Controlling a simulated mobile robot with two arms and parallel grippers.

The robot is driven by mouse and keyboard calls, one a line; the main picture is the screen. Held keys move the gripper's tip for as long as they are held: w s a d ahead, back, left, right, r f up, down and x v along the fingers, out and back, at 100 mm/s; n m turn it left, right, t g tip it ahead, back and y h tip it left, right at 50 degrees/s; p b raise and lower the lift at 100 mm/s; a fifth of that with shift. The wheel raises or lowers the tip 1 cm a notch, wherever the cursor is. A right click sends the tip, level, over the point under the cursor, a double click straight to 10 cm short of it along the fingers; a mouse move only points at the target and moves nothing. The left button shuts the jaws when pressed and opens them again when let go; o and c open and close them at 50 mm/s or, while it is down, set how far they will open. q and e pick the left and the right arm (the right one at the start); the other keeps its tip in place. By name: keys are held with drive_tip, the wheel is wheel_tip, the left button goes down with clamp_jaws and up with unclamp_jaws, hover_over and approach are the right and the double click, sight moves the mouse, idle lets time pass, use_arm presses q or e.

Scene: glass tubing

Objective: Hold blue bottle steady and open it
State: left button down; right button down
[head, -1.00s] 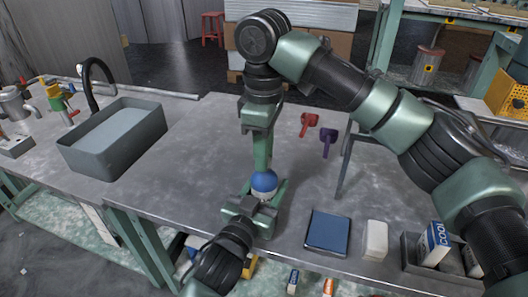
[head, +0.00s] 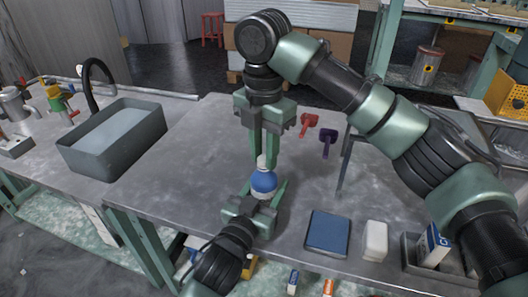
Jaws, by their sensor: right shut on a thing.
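The blue bottle (head: 263,183), round with a white top (head: 262,161), stands upright near the front of the grey bench. My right gripper (head: 263,158) comes down from above, its two fingers shut on the white top. My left gripper (head: 264,190) reaches in from the front, with one finger on each side of the blue body. Whether these fingers press on the body is too small to tell. The bottle's lower part is partly hidden by the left gripper.
A blue square pad (head: 327,233) and a white block (head: 375,240) lie to the right. A red tool (head: 308,124) and a purple tool (head: 327,142) lie behind. A grey sink basin (head: 113,140) is at the left. The bench between basin and bottle is clear.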

sight(264, 159)
drive_tip(key=shift+r, duration=0.2)
drive_tip(key=shift+r, duration=0.9)
drive_tip(key=shift+r, duration=2.05)
use_arm(q)
drive_tip(key=shift+c, duration=2.4)
unclamp_jaws()
